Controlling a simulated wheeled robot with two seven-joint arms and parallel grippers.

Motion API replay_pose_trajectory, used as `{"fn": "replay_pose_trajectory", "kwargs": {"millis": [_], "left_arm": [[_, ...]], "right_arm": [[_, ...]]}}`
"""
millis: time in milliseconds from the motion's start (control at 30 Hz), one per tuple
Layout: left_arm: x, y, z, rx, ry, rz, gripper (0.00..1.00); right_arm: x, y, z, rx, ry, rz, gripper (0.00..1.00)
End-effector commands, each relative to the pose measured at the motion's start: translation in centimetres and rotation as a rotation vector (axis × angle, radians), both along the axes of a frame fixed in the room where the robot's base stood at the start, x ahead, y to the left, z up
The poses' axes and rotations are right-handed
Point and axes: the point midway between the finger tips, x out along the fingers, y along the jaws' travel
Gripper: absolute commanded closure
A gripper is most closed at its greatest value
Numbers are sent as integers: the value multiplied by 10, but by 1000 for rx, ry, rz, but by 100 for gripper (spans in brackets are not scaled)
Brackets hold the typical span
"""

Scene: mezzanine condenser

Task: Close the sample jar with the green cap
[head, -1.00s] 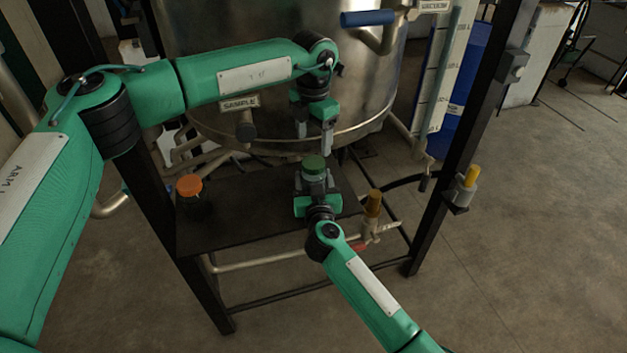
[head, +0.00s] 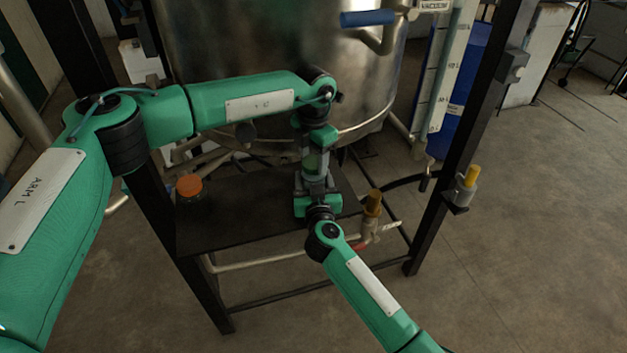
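The green cap (head: 314,162) sits on top of the sample jar over the dark shelf, in the middle of the head view. My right gripper (head: 317,186) reaches in from the front and is shut on the jar below the cap. The jar body is mostly hidden by the fingers. My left gripper (head: 318,152) points down from above with its fingers at the cap's sides. Whether they press on the cap cannot be told. How tightly the cap sits on the jar is also not visible.
An orange-capped dark jar (head: 189,187) stands at the shelf's left. The dark shelf (head: 245,220) is otherwise mostly clear. A large steel vessel (head: 240,60) rises behind. A yellow-handled valve (head: 372,203) and a black frame post (head: 455,140) stand to the right.

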Motion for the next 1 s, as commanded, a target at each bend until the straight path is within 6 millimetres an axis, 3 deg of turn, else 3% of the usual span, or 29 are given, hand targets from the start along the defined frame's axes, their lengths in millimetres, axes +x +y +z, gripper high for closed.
{"fn": "replay_pose_trajectory", "kwargs": {"millis": [300, 333, 433, 767, 1000], "left_arm": [[0, 0, 0, 1, -1, 1, 77], [0, 1, 0, 1, -1, 1, 44], [0, 1, 0, 1, -1, 1, 24], [0, 0, 3, 0, -1, 1, 24], [1, 0, 39, -2, -4, 1, 24]], "right_arm": [[0, 0, 0, 0, 0, 0, 100], [0, 0, 0, 0, 0, 0, 100], [0, 0, 0, 0, 0, 0, 100], [0, 0, 0, 0, 0, 0, 100], [0, 0, 0, 0, 1, 0, 100]]}}
